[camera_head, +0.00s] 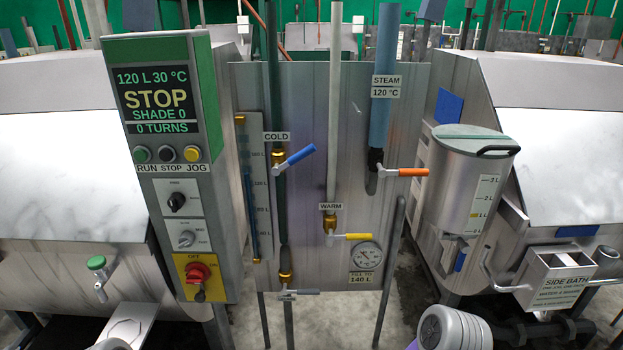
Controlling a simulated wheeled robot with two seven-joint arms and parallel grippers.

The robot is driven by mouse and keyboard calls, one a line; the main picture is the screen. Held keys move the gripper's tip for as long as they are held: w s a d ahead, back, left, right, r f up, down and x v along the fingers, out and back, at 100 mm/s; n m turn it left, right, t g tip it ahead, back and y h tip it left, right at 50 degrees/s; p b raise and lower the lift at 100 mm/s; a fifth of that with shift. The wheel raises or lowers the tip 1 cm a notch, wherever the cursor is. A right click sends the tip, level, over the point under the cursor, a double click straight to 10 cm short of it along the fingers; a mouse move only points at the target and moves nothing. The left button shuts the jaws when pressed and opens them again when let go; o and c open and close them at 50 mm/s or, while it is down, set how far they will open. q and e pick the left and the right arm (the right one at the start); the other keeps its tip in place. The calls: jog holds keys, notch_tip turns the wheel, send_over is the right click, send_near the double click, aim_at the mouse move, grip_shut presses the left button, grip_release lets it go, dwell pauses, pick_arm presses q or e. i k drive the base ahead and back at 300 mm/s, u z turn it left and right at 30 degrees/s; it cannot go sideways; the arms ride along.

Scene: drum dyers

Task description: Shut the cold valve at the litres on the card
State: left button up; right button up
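The cold valve (294,159) has a blue lever on a brass body, under the COLD label. Its lever slants up to the right, while the yellow warm lever (357,237) and orange steam lever (412,172) lie about level. The card (364,279) reads "FILL TO 140 L", below a round dial (366,257). The display (156,95) reads 120 L, 30 °C, STOP, shade 0, 0 turns. A sight gauge (249,190) with litre marks stands left of the cold pipe; I cannot read its level surely. Neither gripper is identifiable in view.
A grey-handled valve (297,293) sits low on the cold pipe. A control post (178,200) with buttons and a red switch stands left. A lidded measuring vessel (462,185) and a side bath box (557,280) are right. A rounded grey part at the bottom right looks like my arm.

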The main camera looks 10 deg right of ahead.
aim_at(309, 150)
jog(key=k, duration=0.7)
jog(key=z, duration=0.75)
jog(key=i, duration=1.8)
jog(key=u, duration=0.5)
